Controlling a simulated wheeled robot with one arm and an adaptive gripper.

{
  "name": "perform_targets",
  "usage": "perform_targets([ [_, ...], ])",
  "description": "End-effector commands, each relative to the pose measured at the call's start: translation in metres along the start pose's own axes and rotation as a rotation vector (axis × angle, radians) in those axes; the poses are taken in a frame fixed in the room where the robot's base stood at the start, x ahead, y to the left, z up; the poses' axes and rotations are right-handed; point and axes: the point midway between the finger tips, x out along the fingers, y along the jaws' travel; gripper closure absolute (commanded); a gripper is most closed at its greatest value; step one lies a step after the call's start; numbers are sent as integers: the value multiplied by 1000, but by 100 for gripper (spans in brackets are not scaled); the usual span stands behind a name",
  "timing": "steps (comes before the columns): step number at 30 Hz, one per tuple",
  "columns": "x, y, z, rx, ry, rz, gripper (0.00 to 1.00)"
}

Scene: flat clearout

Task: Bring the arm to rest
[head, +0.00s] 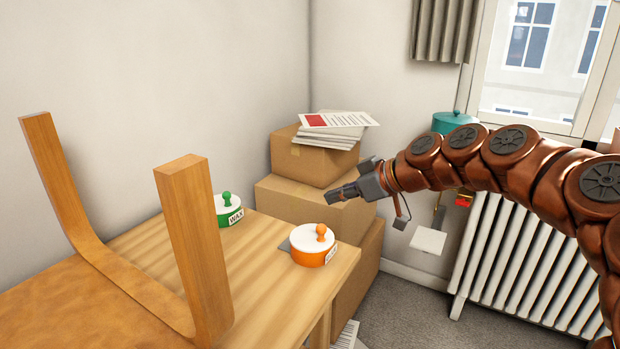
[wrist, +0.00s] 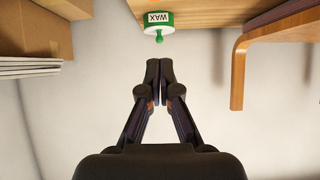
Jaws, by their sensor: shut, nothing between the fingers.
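My arm reaches in from the right in the head view, and my gripper (head: 346,192) hangs in the air, pointing left. It appears in front of the stacked boxes and to the right of the table. In the wrist view my gripper (wrist: 160,72) has its fingertips together with nothing between them. The green and white WAX tin (wrist: 158,22) shows upside down beyond the fingertips, apart from them. In the head view the same WAX tin (head: 229,211) stands on the table.
An orange and white tin (head: 313,247) stands near the right end of the wooden table (head: 262,265). An upturned wooden stool (head: 195,240) covers the left. Cardboard boxes (head: 290,200) with papers (head: 330,133) fill the corner. A white radiator (head: 520,255) stands under the window.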

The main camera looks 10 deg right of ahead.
Motion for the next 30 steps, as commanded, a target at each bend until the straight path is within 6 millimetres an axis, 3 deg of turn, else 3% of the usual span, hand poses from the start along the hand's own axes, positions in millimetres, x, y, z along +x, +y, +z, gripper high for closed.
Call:
perform_targets([
  [4,8,-46,9,33,-95,-57,100],
  [7,14,-97,30,90,-227,-100,100],
  [12,8,-174,96,241,-512,-104,100],
  [15,-6,-206,142,349,-680,-54,100],
  [21,-44,-242,213,543,-919,89,100],
  [30,-96,-273,282,769,-1134,301,100],
])
